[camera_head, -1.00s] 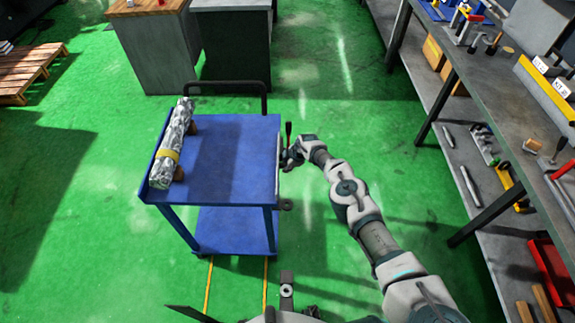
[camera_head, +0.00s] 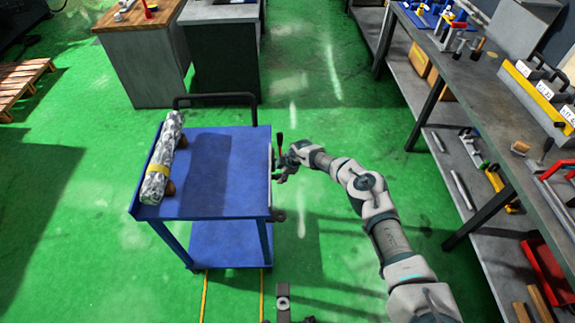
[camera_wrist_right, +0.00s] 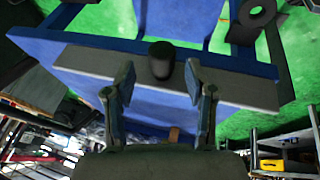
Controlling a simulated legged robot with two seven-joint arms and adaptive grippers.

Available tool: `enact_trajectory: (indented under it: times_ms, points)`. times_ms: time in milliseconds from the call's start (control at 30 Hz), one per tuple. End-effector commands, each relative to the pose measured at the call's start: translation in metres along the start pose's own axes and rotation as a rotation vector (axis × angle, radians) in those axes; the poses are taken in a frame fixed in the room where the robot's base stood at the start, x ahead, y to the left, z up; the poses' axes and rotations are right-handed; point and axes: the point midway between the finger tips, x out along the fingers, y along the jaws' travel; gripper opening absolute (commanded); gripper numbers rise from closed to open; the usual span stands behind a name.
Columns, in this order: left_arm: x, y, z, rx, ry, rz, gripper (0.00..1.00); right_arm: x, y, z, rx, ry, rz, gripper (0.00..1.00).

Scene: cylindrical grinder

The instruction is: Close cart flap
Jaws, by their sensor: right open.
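The blue cart (camera_head: 238,180) stands left of the middle in the head view. A narrow grey strip runs along its right edge, and a dark upright handle (camera_head: 279,142) stands there. In the wrist view a grey panel (camera_wrist_right: 90,62) on the blue cart carries a short black knob (camera_wrist_right: 161,60). My right gripper (camera_head: 285,168) is at the cart's right edge, close to the handle. In the wrist view its open fingers (camera_wrist_right: 160,78) are on either side of the knob; contact is not clear. Which part is the flap is not certain. My left gripper is not visible.
A silver wrapped roll with a yellow band (camera_head: 163,158) lies along the cart's left side. A black push bar (camera_head: 215,97) is at its far end. A workbench with tools (camera_head: 470,80) stands on the right. Cabinets (camera_head: 222,60) stand behind.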

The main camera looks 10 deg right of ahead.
Motion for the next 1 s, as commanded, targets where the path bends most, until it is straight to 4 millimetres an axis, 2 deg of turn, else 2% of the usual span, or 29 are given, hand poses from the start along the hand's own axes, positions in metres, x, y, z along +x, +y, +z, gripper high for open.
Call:
enact_trajectory:
  times_ms: [300,433,600,1000]
  points:
    - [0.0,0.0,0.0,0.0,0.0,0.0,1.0,-0.061,0.002,-0.001,-0.001,0.001,0.001,0.55]
    - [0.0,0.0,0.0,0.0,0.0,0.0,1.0,-0.078,0.002,-0.001,0.0,0.0,-0.001,0.55]
    - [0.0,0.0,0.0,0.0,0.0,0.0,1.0,-0.087,0.002,-0.001,0.0,0.0,-0.002,0.55]
    - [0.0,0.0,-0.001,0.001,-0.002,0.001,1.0,-0.087,0.002,-0.001,0.0,0.0,-0.002,0.55]
